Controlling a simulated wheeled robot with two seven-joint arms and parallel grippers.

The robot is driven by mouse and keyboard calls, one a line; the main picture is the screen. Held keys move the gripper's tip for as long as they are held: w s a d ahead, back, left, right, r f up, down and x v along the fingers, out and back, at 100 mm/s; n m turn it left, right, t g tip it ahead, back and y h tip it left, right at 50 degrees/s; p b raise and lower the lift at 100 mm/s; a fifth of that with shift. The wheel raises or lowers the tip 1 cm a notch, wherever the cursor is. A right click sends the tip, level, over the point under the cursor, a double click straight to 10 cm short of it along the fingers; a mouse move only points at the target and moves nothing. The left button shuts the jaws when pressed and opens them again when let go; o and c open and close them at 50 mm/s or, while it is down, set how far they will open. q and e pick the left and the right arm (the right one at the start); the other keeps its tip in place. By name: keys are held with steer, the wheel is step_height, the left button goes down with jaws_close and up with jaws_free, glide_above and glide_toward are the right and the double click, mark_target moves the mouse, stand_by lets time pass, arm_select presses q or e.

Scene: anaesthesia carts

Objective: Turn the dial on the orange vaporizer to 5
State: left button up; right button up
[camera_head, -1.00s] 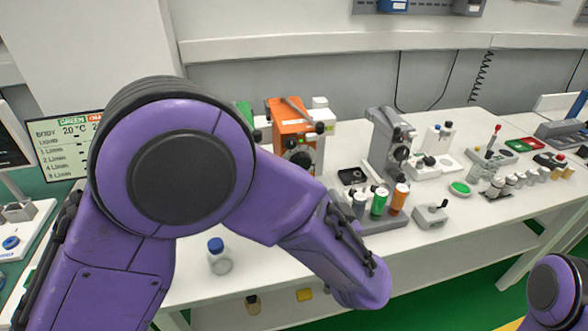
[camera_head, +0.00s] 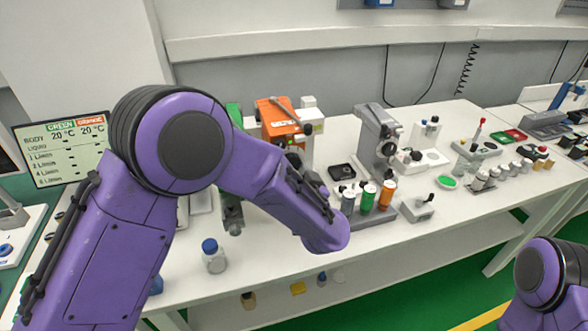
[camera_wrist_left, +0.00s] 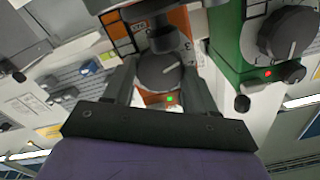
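The orange vaporizer (camera_head: 277,120) stands on the bench behind my left forearm in the head view. In the left wrist view its orange body (camera_wrist_left: 178,20) shows with a round grey dial (camera_wrist_left: 160,72) bearing a pale pointer line, and a lit green lamp below it. My left gripper (camera_wrist_left: 160,68) is open, with one finger on each side of the dial. I cannot tell whether the fingers touch it. In the head view my forearm hides most of the gripper. My right gripper is out of view.
The green vaporizer (camera_wrist_left: 230,40), with its own dial and a red lamp, stands close beside the orange one. A readout screen (camera_head: 63,150) is at the left. A blue-capped bottle (camera_head: 213,257) stands near the bench front. A grey device (camera_head: 376,140) stands to the right.

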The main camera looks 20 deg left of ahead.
arm_select(q)
steer(key=shift+n, duration=0.4)
steer(key=n+b, duration=0.1)
steer(key=n, duration=0.2)
steer(key=n+b, duration=0.1)
steer(key=n, duration=0.2)
steer(key=shift+f, duration=0.1)
steer(key=n+b, duration=0.2)
steer(key=n, duration=0.2)
steer(key=shift+n+h, duration=0.3)
steer(key=shift+n+b, duration=1)
steer(key=shift+n, duration=0.4)
steer(key=o, duration=1.1)
steer(key=shift+c, duration=0.2)
steer(key=shift+s, duration=0.1)
